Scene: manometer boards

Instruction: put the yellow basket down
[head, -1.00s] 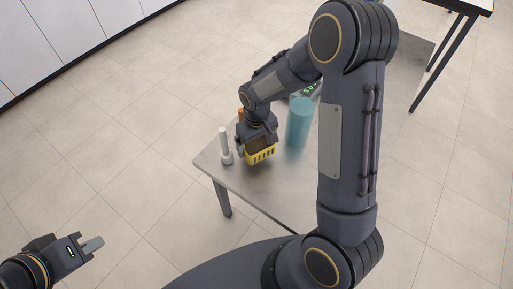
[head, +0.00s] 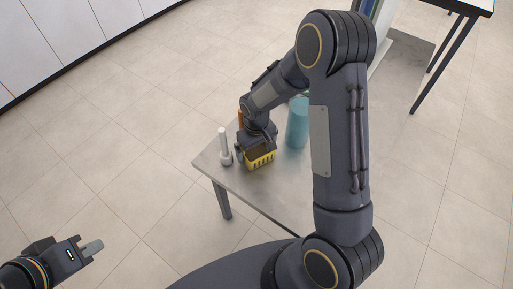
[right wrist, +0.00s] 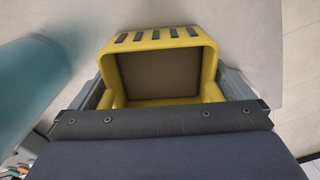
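The yellow basket (head: 262,161) is in my right gripper (head: 257,149), low over the near left part of the grey table (head: 253,186). In the right wrist view the basket (right wrist: 160,41) shows its slotted wall and dark inside, with a gripper finger at each side. My right gripper (right wrist: 168,95) is shut on it. Whether the basket's underside touches the tabletop is not clear. My left gripper (head: 92,246) is at the lower left, off the table and apart from everything; only one pale finger shows clearly.
An orange object (head: 241,117) is partly hidden behind my right wrist. Bare tabletop lies in front of the basket.

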